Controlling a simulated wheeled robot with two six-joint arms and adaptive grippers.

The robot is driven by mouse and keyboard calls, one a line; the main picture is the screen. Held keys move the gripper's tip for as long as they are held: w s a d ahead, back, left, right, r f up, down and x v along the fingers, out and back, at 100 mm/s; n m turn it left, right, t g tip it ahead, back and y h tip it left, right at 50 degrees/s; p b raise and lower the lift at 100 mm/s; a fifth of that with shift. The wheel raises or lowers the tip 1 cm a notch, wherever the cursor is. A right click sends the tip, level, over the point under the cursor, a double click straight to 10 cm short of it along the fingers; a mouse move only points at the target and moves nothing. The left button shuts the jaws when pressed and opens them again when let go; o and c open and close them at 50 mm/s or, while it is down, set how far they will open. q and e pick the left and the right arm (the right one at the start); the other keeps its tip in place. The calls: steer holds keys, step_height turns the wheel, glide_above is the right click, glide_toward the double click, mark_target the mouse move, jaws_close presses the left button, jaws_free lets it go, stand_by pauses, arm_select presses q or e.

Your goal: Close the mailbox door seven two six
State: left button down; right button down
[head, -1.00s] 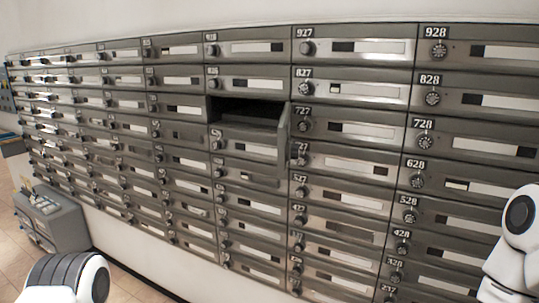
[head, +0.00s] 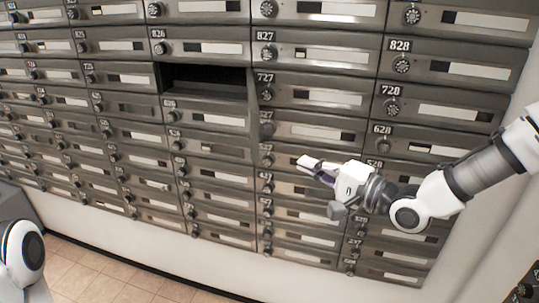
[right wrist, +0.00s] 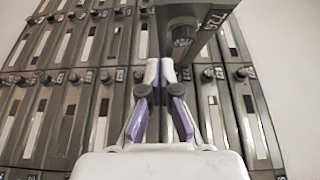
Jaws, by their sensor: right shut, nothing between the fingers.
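Mailbox 726 stands open in the head view; its dark opening (head: 203,79) is in the row below 826. Its door (head: 253,105) sticks out toward me at the right side of the opening, seen almost edge-on. In the right wrist view the door (right wrist: 208,14) shows its 726 label and round knob at the top. My right gripper (head: 308,164) is shut and empty, below and to the right of the door in the head view. In the wrist view the fingertips (right wrist: 160,66) appear close to the knob; I cannot tell whether they touch. My left gripper is out of view.
Closed mailbox doors with protruding knobs surround the opening, including 727 (head: 312,93), 826 (head: 205,47) and 728 (head: 440,108). Tiled floor (head: 105,265) shows at the lower left. The space in front of the wall looks clear.

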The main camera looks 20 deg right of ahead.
steer(key=w+a+p, duration=0.3)
steer(key=w+a, duration=0.1)
steer(key=a, duration=0.2)
steer(key=shift+w+a, duration=0.15)
steer(key=shift+w, duration=0.15)
